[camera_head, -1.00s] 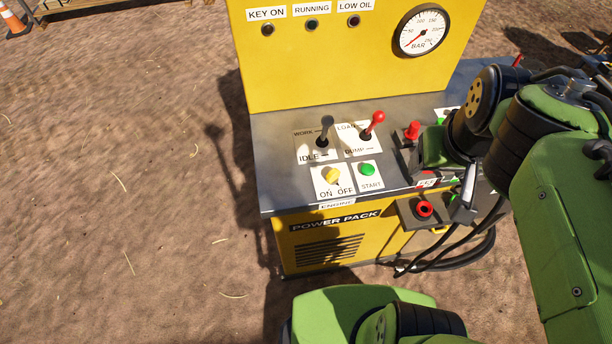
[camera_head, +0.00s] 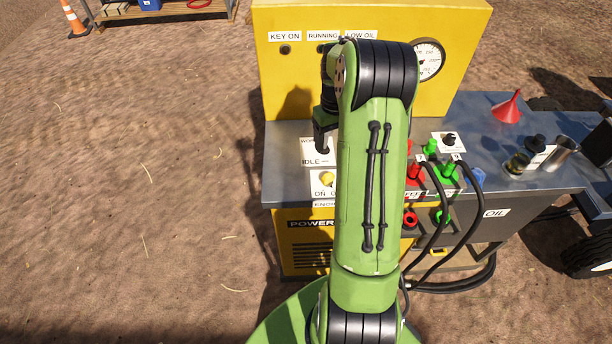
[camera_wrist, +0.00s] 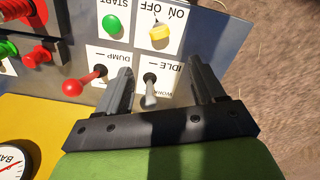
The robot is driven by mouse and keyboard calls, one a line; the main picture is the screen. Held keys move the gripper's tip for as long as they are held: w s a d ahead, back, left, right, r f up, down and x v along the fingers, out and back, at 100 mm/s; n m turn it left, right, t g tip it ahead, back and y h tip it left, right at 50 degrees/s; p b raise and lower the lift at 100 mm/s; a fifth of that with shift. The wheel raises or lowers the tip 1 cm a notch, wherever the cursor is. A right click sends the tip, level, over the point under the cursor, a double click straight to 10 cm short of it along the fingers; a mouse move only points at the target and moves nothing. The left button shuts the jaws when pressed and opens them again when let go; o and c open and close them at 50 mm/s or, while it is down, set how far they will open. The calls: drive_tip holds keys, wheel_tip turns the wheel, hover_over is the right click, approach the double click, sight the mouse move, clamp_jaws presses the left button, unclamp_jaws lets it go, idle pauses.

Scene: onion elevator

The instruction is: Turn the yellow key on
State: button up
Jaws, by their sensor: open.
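The yellow key (camera_head: 327,179) sits on its ON/OFF plate near the front left of the grey panel, partly beside my arm in the head view. In the wrist view the yellow key (camera_wrist: 159,36) is at the top middle, beyond my fingertips, with its plate lettering upside down. My gripper (camera_wrist: 160,80) is open and empty over the panel, its two fingers on either side of the grey IDLE/WORK lever (camera_wrist: 151,92), not gripping it. In the head view my gripper (camera_head: 322,140) is mostly hidden by my arm, above the lever area. The KEY ON lamp (camera_head: 286,49) looks dark.
The green START button (camera_wrist: 112,24) is beside the key. The red LOAD/DUMP lever (camera_wrist: 78,86) stands near one finger. A yellow upright panel (camera_head: 375,18) rises behind.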

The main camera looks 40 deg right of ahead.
sight(329, 175)
wheel_tip(329, 175, down, 16)
drive_tip(key=shift+r+b, duration=0.1)
drive_tip(key=shift+b, duration=0.45)
drive_tip(key=c, duration=1)
